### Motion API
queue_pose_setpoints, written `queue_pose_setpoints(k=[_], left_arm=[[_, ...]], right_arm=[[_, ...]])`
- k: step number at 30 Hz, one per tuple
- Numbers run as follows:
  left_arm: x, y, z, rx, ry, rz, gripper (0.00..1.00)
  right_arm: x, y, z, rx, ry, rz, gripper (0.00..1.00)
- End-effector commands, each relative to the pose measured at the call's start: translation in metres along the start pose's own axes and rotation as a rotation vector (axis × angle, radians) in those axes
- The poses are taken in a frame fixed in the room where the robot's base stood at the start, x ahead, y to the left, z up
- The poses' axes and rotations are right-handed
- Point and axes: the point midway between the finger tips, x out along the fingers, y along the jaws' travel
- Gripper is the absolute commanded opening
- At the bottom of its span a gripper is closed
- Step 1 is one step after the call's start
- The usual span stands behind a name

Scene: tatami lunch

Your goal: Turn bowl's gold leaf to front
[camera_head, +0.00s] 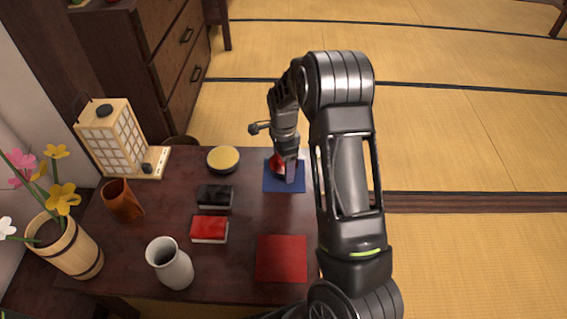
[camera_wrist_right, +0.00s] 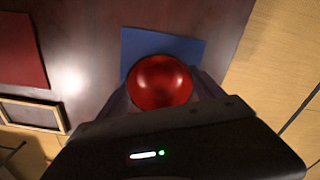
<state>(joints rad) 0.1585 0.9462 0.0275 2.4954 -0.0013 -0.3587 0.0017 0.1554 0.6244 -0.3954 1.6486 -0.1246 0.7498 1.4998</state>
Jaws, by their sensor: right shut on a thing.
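A glossy red bowl (camera_wrist_right: 160,82) is between the fingers of my right gripper (camera_wrist_right: 172,92) in the wrist view, over a blue mat. In the head view the red bowl (camera_head: 276,165) shows only in part beside the fingers of my right gripper (camera_head: 290,172). The right gripper is shut on the bowl. The blue mat (camera_head: 272,186) lies at the far right of the dark table. I see no gold leaf on the parts of the bowl in view. I cannot tell whether the bowl touches the mat. My left gripper is not in view.
A yellow-topped round container (camera_head: 223,158), a black box (camera_head: 214,196), a red box (camera_head: 209,229) and a red square mat (camera_head: 281,258) are on the table (camera_head: 140,240). A white vase (camera_head: 172,266), brown cup (camera_head: 122,201), lantern (camera_head: 112,138) and flower bucket (camera_head: 66,248) stand left.

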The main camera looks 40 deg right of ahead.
Motion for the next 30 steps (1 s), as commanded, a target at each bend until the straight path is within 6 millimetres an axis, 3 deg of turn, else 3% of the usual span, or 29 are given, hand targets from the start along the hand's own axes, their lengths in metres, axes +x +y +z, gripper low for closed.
queue_pose_setpoints(k=[17,18,26,30], left_arm=[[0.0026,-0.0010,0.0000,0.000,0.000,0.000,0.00],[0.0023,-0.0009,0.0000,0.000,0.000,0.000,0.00],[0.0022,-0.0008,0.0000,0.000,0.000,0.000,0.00],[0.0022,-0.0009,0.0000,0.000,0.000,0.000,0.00]], right_arm=[[0.0049,0.0000,0.0001,-0.001,0.000,0.000,0.35],[0.0046,-0.0001,0.0001,-0.001,0.000,0.000,0.78],[0.0045,0.0000,0.0001,-0.001,0.000,0.000,1.00],[0.0045,0.0000,0.0001,-0.001,0.000,0.000,1.00]])
